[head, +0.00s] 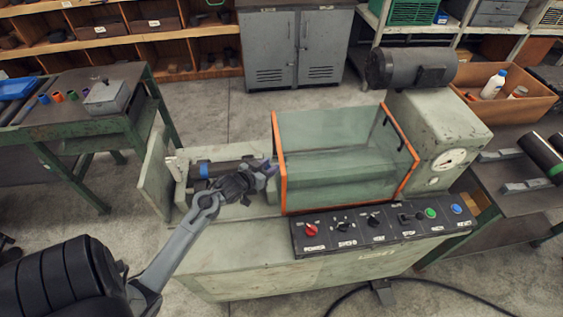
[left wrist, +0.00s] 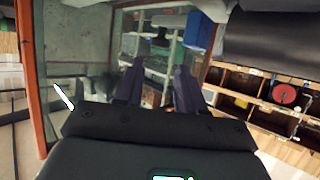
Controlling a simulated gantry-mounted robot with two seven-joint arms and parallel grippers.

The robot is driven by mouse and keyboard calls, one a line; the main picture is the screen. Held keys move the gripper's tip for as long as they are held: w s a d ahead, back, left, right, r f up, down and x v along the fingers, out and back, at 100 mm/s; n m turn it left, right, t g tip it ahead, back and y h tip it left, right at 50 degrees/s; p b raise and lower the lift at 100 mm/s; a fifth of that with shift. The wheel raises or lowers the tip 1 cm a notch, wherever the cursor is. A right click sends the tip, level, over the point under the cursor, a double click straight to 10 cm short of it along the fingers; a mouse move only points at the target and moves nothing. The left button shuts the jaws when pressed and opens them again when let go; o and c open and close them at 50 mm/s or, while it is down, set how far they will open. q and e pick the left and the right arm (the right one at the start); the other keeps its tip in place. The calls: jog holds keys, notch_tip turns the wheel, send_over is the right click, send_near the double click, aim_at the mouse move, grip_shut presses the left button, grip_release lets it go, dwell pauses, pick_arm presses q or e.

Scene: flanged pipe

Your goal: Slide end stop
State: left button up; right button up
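The bench machine (head: 330,265) has a dark cylindrical part with a blue band (head: 203,169) on its left end, lying roughly level and partly hidden behind my left gripper. I cannot tell which piece is the end stop. My left gripper (head: 268,169) is over the machine bed, just left of the orange-framed clear guard (head: 280,160). In the left wrist view its two fingers (left wrist: 156,75) stand apart with nothing visible between them. Whether it touches the cylindrical part cannot be told. My right gripper is not in view.
A control panel (head: 380,228) with knobs and buttons runs along the machine's front. A dark motor (head: 412,67) sits on the headstock at the right. A green-framed table (head: 85,115) stands at left, a wooden crate (head: 535,92) at right. Grey floor is free behind the machine.

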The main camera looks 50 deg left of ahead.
pick_arm(q)
jog(key=x, duration=0.7)
jog(key=shift+w+b, duration=0.4)
jog(key=shift+f, duration=0.15)
grip_shut()
